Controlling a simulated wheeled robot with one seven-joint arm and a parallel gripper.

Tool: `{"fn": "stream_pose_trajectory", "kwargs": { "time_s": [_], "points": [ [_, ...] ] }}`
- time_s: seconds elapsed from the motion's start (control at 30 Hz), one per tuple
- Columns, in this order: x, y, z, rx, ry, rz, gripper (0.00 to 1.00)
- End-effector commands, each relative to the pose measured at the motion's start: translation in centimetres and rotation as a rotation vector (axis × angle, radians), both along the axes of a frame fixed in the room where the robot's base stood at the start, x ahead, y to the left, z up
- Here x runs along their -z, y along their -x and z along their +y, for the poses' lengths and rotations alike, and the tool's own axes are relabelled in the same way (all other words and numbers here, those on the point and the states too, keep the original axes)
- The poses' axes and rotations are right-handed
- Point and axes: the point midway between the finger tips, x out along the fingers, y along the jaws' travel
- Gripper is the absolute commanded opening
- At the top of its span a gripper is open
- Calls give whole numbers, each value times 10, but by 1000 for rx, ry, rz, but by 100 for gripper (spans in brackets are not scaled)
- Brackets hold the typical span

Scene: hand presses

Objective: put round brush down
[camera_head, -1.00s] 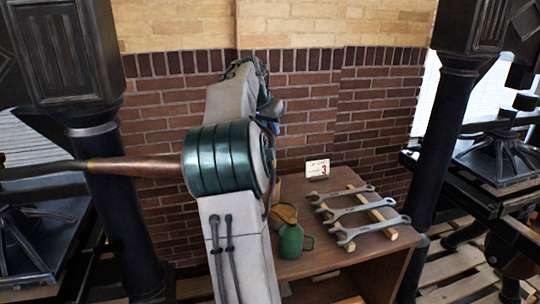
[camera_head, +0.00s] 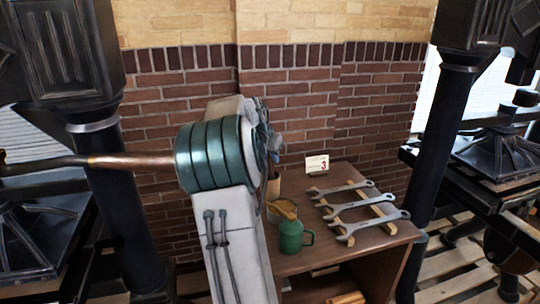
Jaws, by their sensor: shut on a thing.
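My arm rises through the middle of the view, with a teal banded joint, and hides much of what lies behind it. I cannot make out my gripper's jaws, which are hidden by the arm. I cannot pick out the round brush either. A brown cylindrical thing (camera_head: 273,187), partly hidden by the arm, stands at the left back of the wooden table (camera_head: 330,258). Dark and blue-grey parts show just above it, too unclear to name.
A green can with a handle (camera_head: 291,238) stands at the table's front left, with a tan shape (camera_head: 284,208) at its top. Several wrenches (camera_head: 362,208) lie on wooden strips at the right. A number card (camera_head: 317,164) stands behind. Black presses flank the table.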

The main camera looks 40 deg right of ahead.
Motion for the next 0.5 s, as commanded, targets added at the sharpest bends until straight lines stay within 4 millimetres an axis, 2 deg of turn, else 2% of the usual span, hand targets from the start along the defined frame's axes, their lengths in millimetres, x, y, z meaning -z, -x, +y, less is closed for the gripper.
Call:
{"fn": "stream_pose_trajectory", "kwargs": {
  "time_s": [0.27,0.3,0.33,0.37,0.5],
  "points": [
    [6,0,0,0,0,0,0],
    [5,0,0,0,0,0,30],
    [5,0,0,0,0,0,38],
    [5,0,0,0,0,0,44],
    [4,0,0,0,0,0,44]
  ]
}}
